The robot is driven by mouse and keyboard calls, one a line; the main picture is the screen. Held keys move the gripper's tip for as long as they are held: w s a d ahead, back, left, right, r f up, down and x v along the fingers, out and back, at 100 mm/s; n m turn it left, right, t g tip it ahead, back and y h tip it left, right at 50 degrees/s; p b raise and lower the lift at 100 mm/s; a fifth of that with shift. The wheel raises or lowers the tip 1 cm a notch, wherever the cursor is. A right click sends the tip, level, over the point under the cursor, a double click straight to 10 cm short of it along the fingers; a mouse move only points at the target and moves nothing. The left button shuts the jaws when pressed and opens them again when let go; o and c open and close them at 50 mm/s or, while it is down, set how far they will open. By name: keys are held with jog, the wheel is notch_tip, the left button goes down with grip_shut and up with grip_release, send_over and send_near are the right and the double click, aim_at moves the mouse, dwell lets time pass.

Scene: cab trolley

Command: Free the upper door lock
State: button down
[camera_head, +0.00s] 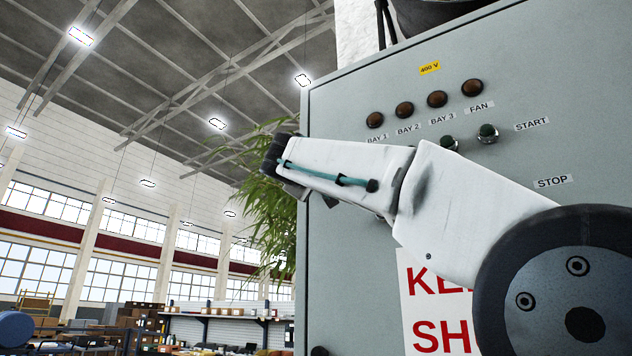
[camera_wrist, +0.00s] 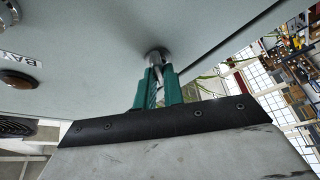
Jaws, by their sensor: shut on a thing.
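The grey cabinet door (camera_head: 345,270) fills the right of the head view. In the wrist view the upper door lock (camera_wrist: 157,56) is a round silver metal piece on the grey door face, close to the door's edge. My gripper (camera_wrist: 155,77) has teal fingers, shut on the lock's small protruding metal part, right at the door face. The fingers hide most of that part, so its turn cannot be told. In the head view my arm covers the upper lock and the fingertips.
Brown indicator lamps (camera_head: 437,99) and dark green buttons (camera_head: 488,134) sit on the door to the right of my wrist. A red-lettered sign (camera_head: 430,310) is below my arm. A leafy plant (camera_head: 250,200) stands beyond the cabinet's left edge, with shelving further back.

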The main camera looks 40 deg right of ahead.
jog(key=shift+r+n+g+y, duration=0.15)
jog(key=shift+n+y, duration=0.35)
jog(key=shift+n, duration=0.85)
jog(key=shift+f+n+g+y, duration=0.1)
jog(key=shift+n+y, duration=0.4)
jog(key=shift+n, duration=0.8)
jog(key=shift+r+n+g+y, duration=0.15)
jog(key=shift+n+y, duration=0.35)
jog(key=shift+n, duration=0.85)
jog(key=shift+f, duration=0.1)
jog(key=c, duration=1.5)
grip_release()
jog(key=shift+s, duration=0.1)
jog(key=v, duration=0.7)
jog(key=shift+s+a, duration=0.25)
